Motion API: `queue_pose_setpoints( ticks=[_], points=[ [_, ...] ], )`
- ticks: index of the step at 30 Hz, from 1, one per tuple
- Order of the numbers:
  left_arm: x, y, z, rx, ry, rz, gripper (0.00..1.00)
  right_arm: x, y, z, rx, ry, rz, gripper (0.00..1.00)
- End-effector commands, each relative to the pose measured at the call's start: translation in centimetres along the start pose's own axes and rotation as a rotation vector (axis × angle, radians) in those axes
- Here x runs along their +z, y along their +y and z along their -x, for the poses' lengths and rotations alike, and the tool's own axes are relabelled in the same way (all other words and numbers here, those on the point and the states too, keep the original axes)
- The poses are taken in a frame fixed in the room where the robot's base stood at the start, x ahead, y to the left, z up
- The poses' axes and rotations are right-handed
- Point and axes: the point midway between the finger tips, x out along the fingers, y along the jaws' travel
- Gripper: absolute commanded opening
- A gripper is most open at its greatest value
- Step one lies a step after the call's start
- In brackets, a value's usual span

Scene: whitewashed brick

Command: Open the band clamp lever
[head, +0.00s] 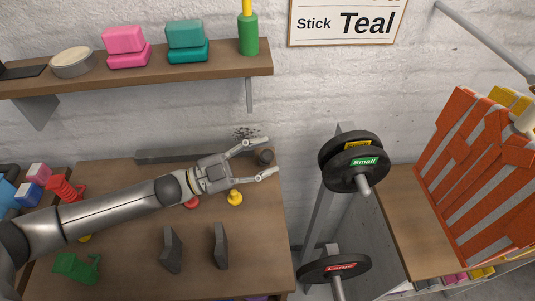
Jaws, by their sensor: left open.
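My left gripper (262,158) reaches in from the left over the wooden bench (130,225). Its two fingers are spread open and point right. A small dark round piece (265,157) shows between the fingertips; I cannot tell whether they touch it. I cannot pick out the band clamp or its lever with certainty. A red ribbed item (65,187) and a green item (77,266) lie at the left of the bench, too small to identify. My right gripper is not in view.
Two dark upright blocks (171,250) (220,246) stand at the bench front. A yellow knob (235,198) is just below the gripper. A weight rack with a green-labelled plate (360,170) stands to the right. A shelf (160,79) hangs above.

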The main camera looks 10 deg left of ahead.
Motion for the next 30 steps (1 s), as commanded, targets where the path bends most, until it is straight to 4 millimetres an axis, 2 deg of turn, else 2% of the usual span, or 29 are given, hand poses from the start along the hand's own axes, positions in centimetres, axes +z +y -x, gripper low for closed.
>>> queue_pose_setpoints(
  ticks=[6, 12, 30],
  points=[
    [0.1, 0.1, 4.0, 0.001, -0.005, -0.001, 0.49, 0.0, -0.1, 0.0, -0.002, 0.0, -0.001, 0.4],
    [0.1, 0.1, 5.9, 0.001, -0.002, 0.0, 0.49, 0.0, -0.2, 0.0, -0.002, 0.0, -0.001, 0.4],
    [-0.1, -0.1, 6.1, 0.001, -0.001, 0.0, 0.49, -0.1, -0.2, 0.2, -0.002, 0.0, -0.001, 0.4]
  ],
)
